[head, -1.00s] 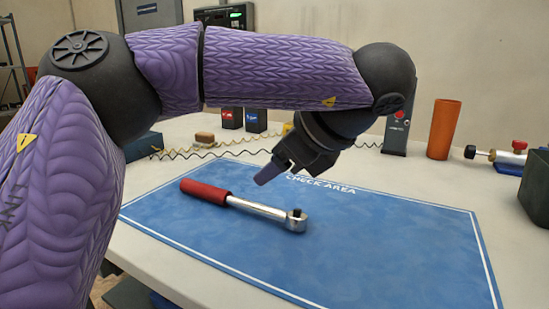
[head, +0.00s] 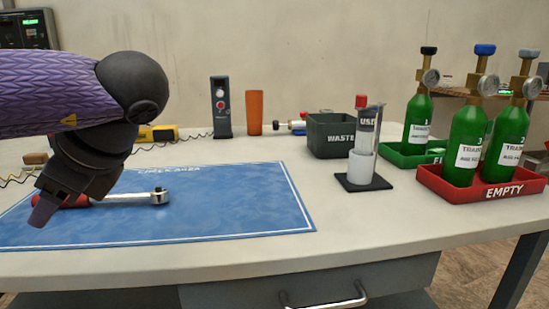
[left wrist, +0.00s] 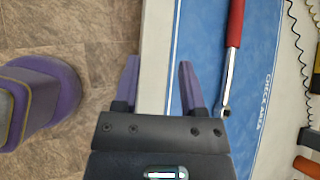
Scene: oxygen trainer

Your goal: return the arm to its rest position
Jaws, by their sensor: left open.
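My left arm comes in from the left in the head view, sleeved in purple. My left gripper (head: 42,208) hangs over the left part of the blue check-area mat, partly in front of the torque wrench's red handle. In the left wrist view its two purple fingers (left wrist: 160,88) are apart with nothing between them, above the table's edge. The wrench (head: 146,198), red-handled with a silver shaft, lies on the blue mat (head: 250,210). It also shows in the left wrist view (left wrist: 235,30), to the right of the fingers and apart from them. My right gripper is not in view.
A grey waste bin (head: 331,135), an orange cylinder (head: 255,112) and a dark device (head: 221,107) stand at the back. A clear holder (head: 363,150) stands right of the mat. Green bottles stand in a red EMPTY tray (head: 485,190) and a green tray (head: 400,158). The front tabletop is clear.

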